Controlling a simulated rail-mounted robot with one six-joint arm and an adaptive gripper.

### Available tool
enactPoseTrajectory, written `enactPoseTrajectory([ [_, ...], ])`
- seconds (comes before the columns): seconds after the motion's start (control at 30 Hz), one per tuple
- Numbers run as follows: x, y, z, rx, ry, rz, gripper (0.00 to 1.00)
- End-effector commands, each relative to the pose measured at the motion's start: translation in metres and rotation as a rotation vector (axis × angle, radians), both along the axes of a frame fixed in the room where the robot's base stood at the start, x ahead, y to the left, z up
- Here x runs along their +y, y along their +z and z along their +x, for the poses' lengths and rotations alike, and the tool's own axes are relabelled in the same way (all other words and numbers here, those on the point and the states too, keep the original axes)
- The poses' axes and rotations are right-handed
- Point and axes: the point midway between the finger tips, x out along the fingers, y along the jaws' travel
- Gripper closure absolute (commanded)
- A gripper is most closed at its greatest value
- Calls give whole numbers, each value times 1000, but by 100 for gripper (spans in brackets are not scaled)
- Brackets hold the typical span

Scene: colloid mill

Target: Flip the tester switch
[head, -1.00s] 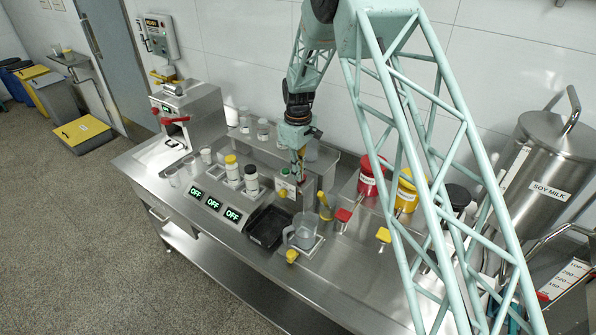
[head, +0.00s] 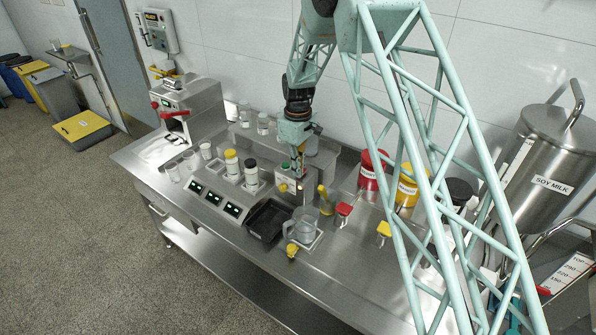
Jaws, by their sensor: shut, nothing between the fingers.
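My gripper (head: 299,176) points down, shut and empty, over the middle of the steel bench.
A clear jug (head: 302,225) and a black tray (head: 268,220) are in front of the gripper. Red (head: 371,172) and yellow (head: 406,188) containers stand to its right. A metal machine (head: 190,106) stands at the bench's left end, a soy milk tank (head: 548,150) at right.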

Motion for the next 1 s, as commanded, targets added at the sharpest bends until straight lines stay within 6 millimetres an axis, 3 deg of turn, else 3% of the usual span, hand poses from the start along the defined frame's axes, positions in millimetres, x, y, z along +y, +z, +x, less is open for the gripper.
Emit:
enactPoseTrajectory([
  [1.0, 0, 16, 0, 0, 0, 0, 100],
])
